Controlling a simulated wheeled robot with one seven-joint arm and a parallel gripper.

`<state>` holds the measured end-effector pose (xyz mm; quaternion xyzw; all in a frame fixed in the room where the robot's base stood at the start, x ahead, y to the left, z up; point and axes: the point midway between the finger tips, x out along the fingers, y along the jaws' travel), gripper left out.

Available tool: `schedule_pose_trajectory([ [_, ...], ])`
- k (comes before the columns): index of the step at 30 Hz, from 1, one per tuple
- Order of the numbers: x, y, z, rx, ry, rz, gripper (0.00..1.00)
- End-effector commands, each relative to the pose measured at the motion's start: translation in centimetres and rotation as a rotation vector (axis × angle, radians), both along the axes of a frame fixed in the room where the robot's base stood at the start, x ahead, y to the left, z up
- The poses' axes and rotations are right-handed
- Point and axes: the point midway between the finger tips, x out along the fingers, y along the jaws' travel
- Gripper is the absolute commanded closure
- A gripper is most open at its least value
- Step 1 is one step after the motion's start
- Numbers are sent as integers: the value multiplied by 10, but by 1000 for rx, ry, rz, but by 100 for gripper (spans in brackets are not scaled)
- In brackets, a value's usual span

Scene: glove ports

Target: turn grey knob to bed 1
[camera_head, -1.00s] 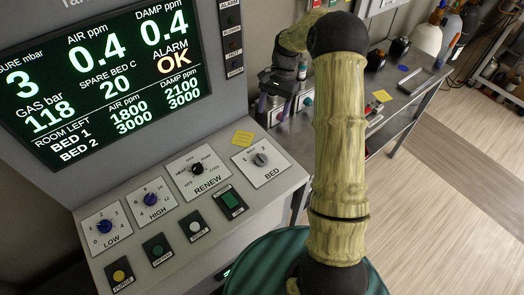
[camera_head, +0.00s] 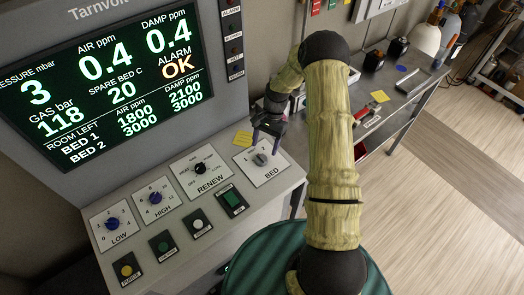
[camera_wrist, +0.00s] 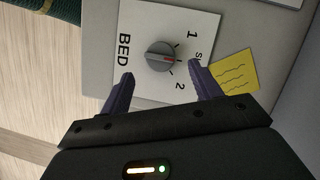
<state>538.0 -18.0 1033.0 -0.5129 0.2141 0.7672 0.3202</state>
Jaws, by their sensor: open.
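The grey knob (camera_head: 260,159) sits on the white BED plate (camera_head: 268,176) at the right end of the sloped control panel. In the wrist view the grey knob (camera_wrist: 156,50) is fully visible. Its red pointer mark points right, between the printed 1 and 2, towards a label starting with S that a finger partly hides. My gripper (camera_head: 268,127) hovers just behind and above the plate. In the wrist view my gripper (camera_wrist: 160,69) is open and empty, its two dark fingers apart on either side below the knob, with no contact visible.
A yellow note (camera_wrist: 235,71) lies beside the BED plate, near one finger. The RENEW knob (camera_head: 199,168) and a green switch (camera_head: 232,199) are close by. The display screen (camera_head: 110,75) rises behind the panel. A metal bench (camera_head: 385,110) stands to the right.

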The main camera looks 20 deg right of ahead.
Motion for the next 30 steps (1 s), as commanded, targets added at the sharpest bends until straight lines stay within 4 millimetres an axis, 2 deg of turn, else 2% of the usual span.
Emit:
schedule_pose_trajectory([
  [9,-12,13,-38,1,1,3,37],
  [19,-13,15,-44,1,-1,5,37],
  [20,-13,15,-44,1,-1,5,39],
  [26,-13,15,-44,0,0,4,78],
  [27,-13,15,-44,0,0,4,81],
  [30,-13,15,-44,0,0,5,81],
])
